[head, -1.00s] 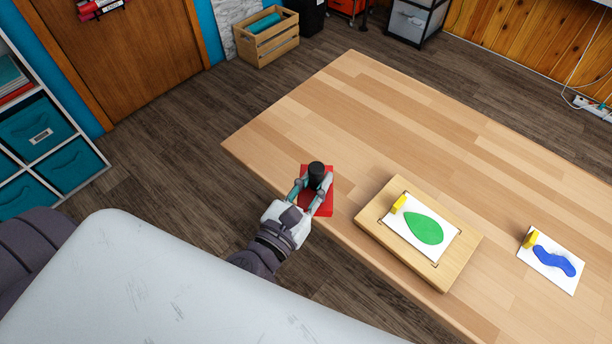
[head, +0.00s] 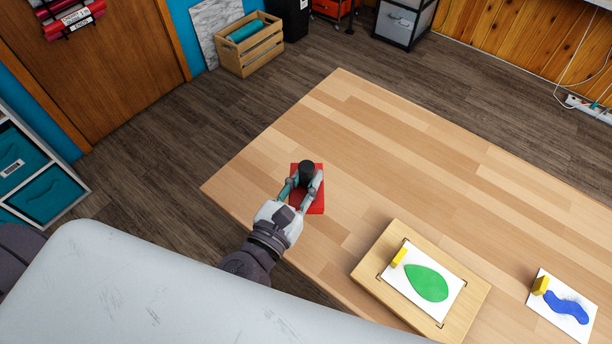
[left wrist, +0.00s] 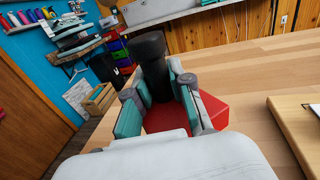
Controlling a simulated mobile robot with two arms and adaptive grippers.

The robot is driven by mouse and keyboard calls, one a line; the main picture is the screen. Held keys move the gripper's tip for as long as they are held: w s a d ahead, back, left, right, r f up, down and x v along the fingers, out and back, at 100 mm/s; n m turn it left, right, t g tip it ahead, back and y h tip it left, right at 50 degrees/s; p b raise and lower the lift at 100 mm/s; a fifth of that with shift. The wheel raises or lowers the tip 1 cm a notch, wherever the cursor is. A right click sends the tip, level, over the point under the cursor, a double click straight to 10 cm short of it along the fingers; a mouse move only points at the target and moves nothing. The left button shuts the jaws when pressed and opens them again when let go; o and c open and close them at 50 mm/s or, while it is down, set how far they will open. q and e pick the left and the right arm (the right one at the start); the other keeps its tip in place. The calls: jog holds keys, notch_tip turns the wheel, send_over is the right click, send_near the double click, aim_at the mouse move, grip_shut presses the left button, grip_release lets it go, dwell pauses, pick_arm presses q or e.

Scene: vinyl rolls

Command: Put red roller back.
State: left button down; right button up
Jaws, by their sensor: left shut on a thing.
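The red roller shows as a red flat-looking part (head: 309,204) with an upright black cylindrical part (head: 306,169). My left gripper (head: 305,181) is shut on it, one finger on each side of the black part. In the left wrist view the black part (left wrist: 152,66) stands between the teal-padded fingers (left wrist: 157,98), with the red part (left wrist: 213,109) behind and below them. The roller is over the near left part of the wooden table (head: 400,145). I cannot tell whether it touches the tabletop. My right gripper is not in view.
A wooden board (head: 372,275) bears a white sheet with a green leaf shape. A white sheet with a blue shape (head: 568,308) lies to the right. A rack with red rolls (head: 72,20) is on the door. A wooden crate (head: 262,58) stands on the floor. The far tabletop is clear.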

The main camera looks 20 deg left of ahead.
pick_arm(q)
jog(key=shift+f+b, duration=0.9)
jog(key=shift+f, duration=0.05)
jog(key=shift+f+b, duration=2.2)
jog(key=shift+f, duration=0.3)
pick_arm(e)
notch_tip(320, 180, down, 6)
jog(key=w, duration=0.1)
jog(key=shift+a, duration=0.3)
pick_arm(q)
jog(key=shift+f, duration=0.1)
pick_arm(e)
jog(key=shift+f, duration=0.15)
pick_arm(q)
jog(key=shift+f+b, duration=0.35)
jog(key=shift+f, duration=0.05)
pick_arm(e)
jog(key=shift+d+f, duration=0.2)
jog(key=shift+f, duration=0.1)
pick_arm(q)
jog(key=shift+f, duration=0.1)
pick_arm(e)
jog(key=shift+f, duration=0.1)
